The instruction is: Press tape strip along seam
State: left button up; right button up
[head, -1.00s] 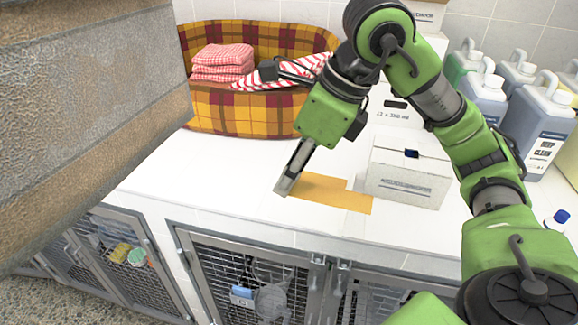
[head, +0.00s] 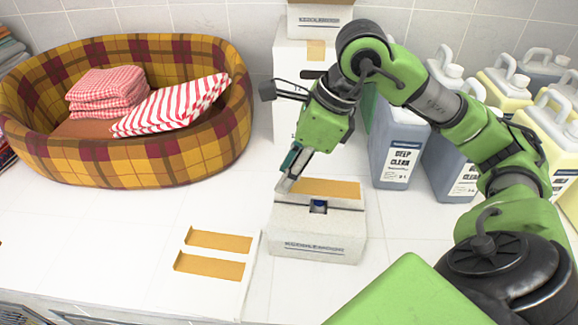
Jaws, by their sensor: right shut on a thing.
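An orange-tan tape strip (head: 325,188) lies across the top of a small white carton (head: 318,235), or just above it; I cannot tell whether it touches all along. The carton's seam is hidden beneath it. My right gripper (head: 287,181) is shut on the strip's left end, at the carton's back left corner. Two more tape strips, one farther back (head: 218,240) and one nearer (head: 210,267), lie on a white sheet (head: 247,262) left of the carton. My left gripper is not in view.
A plaid pet bed (head: 140,165) with folded red-checked towels (head: 105,92) and a striped towel (head: 175,105) stands at the left. Stacked white boxes (head: 290,75) stand behind my gripper. Several jugs (head: 398,150) crowd the right. The front left counter is clear.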

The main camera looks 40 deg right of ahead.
jog(key=shift+s+a+f+b, duration=0.1)
jog(key=shift+f+b, duration=0.35)
jog(key=shift+f, duration=0.25)
notch_tip(320, 180, down, 2)
jog(key=shift+f+b, duration=0.2)
jog(key=shift+b, duration=0.75)
jog(key=shift+f+b, duration=0.35)
jog(key=shift+f, duration=0.1)
jog(key=shift+f+b, duration=0.6)
jog(key=shift+b, duration=0.1)
jog(key=o, duration=0.8)
jog(key=shift+c, duration=0.2)
